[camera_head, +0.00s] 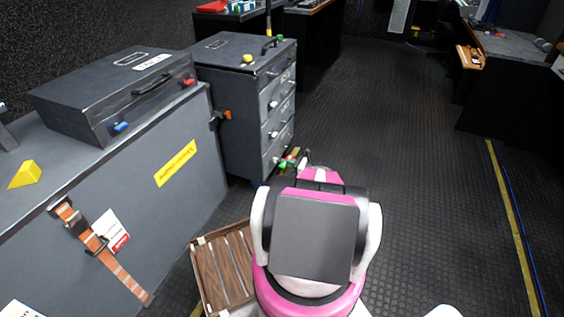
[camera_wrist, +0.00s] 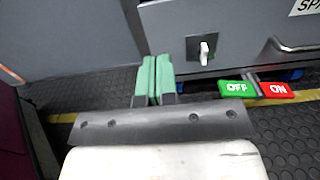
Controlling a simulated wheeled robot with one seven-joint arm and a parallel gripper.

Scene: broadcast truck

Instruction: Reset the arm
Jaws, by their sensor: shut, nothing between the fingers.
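My arm (camera_head: 312,285), pink and white with a dark square panel, reaches forward at the bottom centre of the head view. My gripper (camera_wrist: 154,80) shows in the wrist view with its two green fingers together and nothing between them. The fingers are low in front of a grey drawer cabinet (camera_wrist: 230,20); I cannot tell whether they touch it. In the head view the gripper is mostly hidden by my arm, close to the foot of the drawer cabinet (camera_head: 222,120).
A green OFF block (camera_wrist: 238,88) and a red ON block (camera_wrist: 276,90) sit right of the fingers. A grey bench (camera_head: 140,215) bearing a dark case (camera_head: 85,115) is at left. A brown slatted crate (camera_head: 197,262) stands beside my arm. Ribbed floor (camera_head: 420,190) at right is clear.

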